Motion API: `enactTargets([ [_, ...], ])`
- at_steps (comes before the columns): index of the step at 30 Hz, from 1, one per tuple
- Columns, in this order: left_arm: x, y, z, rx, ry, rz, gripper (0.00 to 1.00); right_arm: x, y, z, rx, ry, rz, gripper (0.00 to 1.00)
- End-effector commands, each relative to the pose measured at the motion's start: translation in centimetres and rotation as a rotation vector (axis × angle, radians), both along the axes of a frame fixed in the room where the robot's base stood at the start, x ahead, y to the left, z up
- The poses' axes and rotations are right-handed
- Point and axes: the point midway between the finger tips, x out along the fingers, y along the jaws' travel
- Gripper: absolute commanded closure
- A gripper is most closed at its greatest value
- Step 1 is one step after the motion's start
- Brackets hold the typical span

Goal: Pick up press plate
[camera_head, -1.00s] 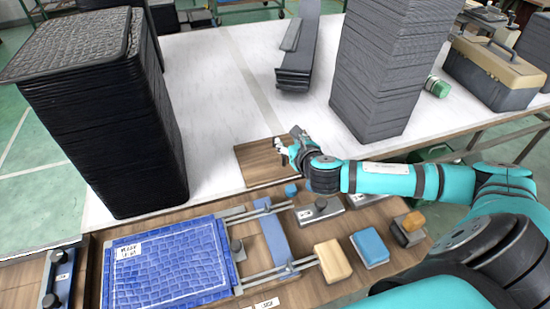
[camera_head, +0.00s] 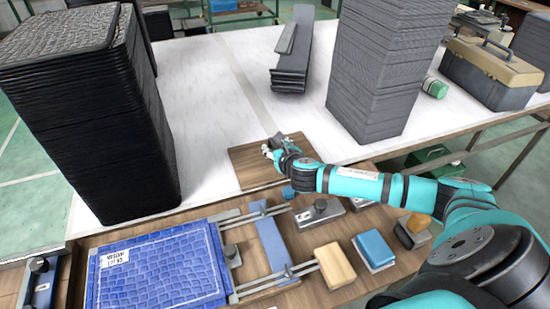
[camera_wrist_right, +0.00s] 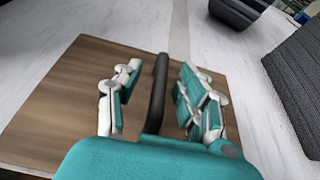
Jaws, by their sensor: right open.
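The press plate appears to be the brown wooden board (camera_head: 246,170) lying flat on the white table; it fills the left of the wrist view (camera_wrist_right: 62,110). A dark upright bar, apparently its handle (camera_wrist_right: 158,90), shows in the wrist view. My right gripper (camera_head: 270,147) is over the board. In the wrist view the open fingers (camera_wrist_right: 160,98) stand on either side of the dark bar, with gaps visible. The lower end of the bar is hidden by the gripper body. My left gripper is not in view.
A tall black stack (camera_head: 95,130) stands left and a grey stack (camera_head: 385,70) stands right of the board. In front are a blue textured panel (camera_head: 160,268) in a frame, a yellow block (camera_head: 335,264) and a blue block (camera_head: 374,248). White table surface is free behind the board.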

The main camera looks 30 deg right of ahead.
Motion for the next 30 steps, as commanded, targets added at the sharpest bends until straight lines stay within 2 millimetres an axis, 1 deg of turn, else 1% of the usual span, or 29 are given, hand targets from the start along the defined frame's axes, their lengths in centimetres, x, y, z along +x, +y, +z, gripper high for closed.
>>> enactTargets([
  [2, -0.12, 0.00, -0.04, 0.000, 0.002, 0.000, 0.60, 0.32, -0.05, -0.18, 0.001, 0.001, 0.000, 0.60],
  [8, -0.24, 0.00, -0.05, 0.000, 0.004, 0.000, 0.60, 0.35, -0.06, -0.20, 0.000, 0.001, 0.000, 0.60],
  [17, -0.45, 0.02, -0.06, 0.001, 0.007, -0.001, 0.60, 0.32, -0.08, -0.19, 0.000, 0.001, 0.000, 0.99],
  [30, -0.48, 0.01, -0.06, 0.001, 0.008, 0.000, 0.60, 0.36, -0.09, -0.04, 0.000, -0.002, 0.000, 1.00],
])
